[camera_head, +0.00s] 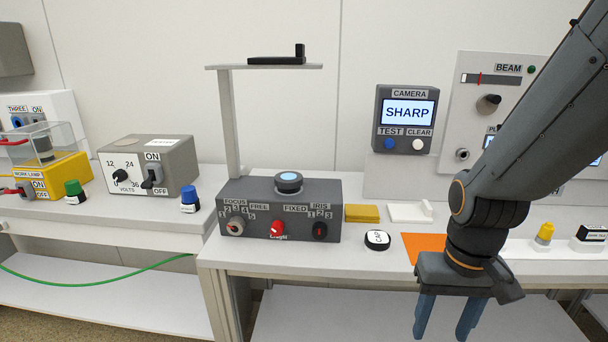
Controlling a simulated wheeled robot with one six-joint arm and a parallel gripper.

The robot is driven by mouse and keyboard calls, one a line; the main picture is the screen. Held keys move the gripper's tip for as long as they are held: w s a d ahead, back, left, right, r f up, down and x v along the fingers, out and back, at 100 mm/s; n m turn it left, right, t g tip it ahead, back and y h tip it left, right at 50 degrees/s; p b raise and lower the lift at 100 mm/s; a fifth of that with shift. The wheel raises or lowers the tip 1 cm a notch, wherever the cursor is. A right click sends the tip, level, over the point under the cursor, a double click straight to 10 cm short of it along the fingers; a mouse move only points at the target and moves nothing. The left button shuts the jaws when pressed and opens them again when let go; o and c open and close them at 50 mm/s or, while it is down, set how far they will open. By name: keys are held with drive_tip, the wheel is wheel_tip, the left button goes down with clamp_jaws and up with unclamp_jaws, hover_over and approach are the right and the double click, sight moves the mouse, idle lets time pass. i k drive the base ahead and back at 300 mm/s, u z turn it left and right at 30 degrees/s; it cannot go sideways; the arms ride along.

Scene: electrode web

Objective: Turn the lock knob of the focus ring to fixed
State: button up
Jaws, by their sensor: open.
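The lock knob (277,230) is a small red knob on the front of a dark grey box (330,192). It sits between the words FREE, up to its left, and FIXED, up to its right. A pale mark shows on it, too small for me to tell its direction surely. The focus knob (236,227) is to its left under FOCUS, and a dark iris knob (320,230) is to its right. My gripper (446,316) is open and empty, fingers pointing down, well right of the box and in front of the table edge.
A black-and-white cap (377,240) lies right of the box, near an orange mat (422,242). A yellow block (362,213) lies behind. A post with a shelf (232,125) rises behind the box. The camera screen (408,112) reads SHARP. Space before the knobs is clear.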

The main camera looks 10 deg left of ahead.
sight(276, 228)
drive_tip(key=u, duration=1.25)
drive_tip(key=k, duration=0.65)
drive_tip(key=z, duration=1.1)
drive_tip(key=i, duration=0.5)
drive_tip(key=u, duration=0.05)
